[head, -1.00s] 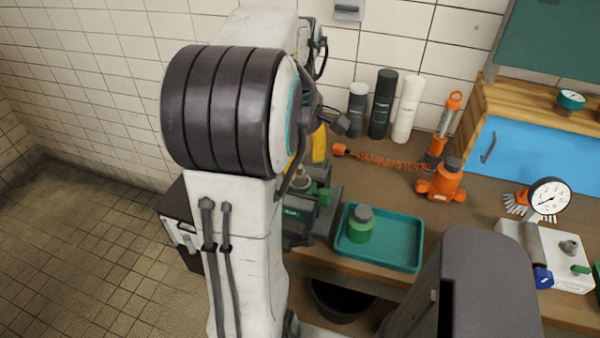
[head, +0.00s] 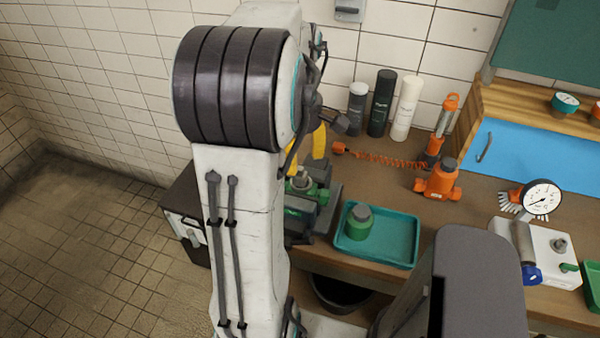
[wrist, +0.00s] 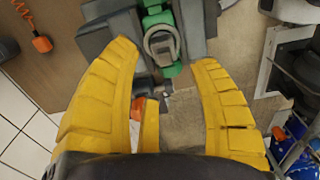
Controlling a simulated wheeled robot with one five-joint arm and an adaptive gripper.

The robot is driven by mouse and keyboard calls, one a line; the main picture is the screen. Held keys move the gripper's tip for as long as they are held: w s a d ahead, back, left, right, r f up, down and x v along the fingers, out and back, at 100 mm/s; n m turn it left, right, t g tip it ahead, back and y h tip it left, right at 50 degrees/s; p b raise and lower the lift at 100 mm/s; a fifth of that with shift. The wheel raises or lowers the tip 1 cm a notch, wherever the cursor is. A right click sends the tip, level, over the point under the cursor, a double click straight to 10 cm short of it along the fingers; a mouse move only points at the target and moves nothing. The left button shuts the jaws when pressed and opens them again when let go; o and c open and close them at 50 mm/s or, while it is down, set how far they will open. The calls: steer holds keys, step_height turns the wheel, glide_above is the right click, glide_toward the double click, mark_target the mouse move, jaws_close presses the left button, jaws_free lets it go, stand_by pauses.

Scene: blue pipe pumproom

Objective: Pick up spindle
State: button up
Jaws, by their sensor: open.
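No part is plainly recognisable as the spindle. A green part with a grey metal ring (wrist: 162,42) sits between the dark jaws of a vise (wrist: 108,40) in the wrist view; I cannot tell whether it is the spindle. In the head view the vise (head: 305,210) stands at the bench's left end, partly hidden by my arm. My gripper (wrist: 168,60) is open, its yellow fingers spread on either side below the green part, with nothing held. In the head view only a little yellow of my gripper (head: 319,141) shows behind my arm.
A teal tray (head: 395,262) holds a green, grey-topped part (head: 360,222). Behind stand several bottles (head: 381,103), an orange lamp (head: 442,125) with a coiled cord and an orange body (head: 438,180). A gauge (head: 542,198) stands at right. A dark bin (head: 340,293) is below the bench.

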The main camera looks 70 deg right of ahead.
mark_target(299, 168)
steer(key=f, duration=0.3)
steer(key=shift+s+a+f, duration=0.15)
steer(key=shift+a+f, duration=0.15)
steer(key=shift+a, duration=0.1)
steer(key=shift+f, duration=0.75)
jaws_close()
steer(key=shift+r, duration=0.15)
